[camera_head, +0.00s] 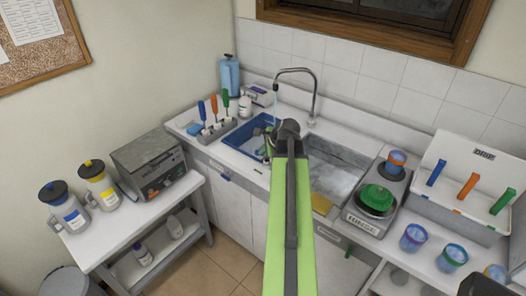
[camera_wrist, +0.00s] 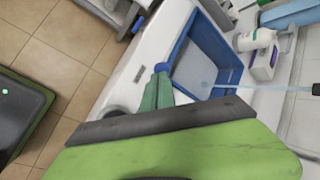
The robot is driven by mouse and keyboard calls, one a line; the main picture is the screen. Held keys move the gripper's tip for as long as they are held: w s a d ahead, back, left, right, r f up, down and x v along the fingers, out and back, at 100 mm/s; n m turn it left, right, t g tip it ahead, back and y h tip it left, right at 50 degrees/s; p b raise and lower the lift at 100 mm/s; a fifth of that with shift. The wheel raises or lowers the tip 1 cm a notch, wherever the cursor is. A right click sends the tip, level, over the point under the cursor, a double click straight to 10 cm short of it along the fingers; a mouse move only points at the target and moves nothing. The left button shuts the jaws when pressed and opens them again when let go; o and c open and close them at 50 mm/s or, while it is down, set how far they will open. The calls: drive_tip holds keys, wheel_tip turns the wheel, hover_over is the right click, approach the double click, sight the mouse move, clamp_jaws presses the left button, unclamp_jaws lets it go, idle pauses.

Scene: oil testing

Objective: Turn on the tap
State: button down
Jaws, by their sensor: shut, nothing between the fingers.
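The grey metal tap (camera_head: 314,95) stands behind the sink (camera_head: 340,165) and its spout arches to the left. A thin pale-blue streak, like running water, drops from the spout end (camera_head: 277,90). In the wrist view a pale-blue streak (camera_wrist: 245,86) runs from the dark spout end (camera_wrist: 317,89) toward the blue basin (camera_wrist: 181,58). The tap's handle cannot be made out. My gripper (camera_head: 267,143) is over the blue basin, left of the tap and apart from its upright. In the wrist view my gripper (camera_wrist: 160,76) is shut and empty beside the basin's rim. My arm hides part of the sink.
Left of the basin stands a rack of coloured-handled tools (camera_head: 214,125); bottles (camera_head: 245,106) stand behind. A side table (camera_head: 140,215) holds a grey machine (camera_head: 148,165) and jugs.

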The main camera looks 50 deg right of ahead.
drive_tip(key=shift+s+f, duration=0.15)
drive_tip(key=shift+s, duration=0.1)
drive_tip(key=shift+d, duration=0.1)
drive_tip(key=shift+d+f, duration=0.1)
drive_tip(key=shift+d, duration=0.55)
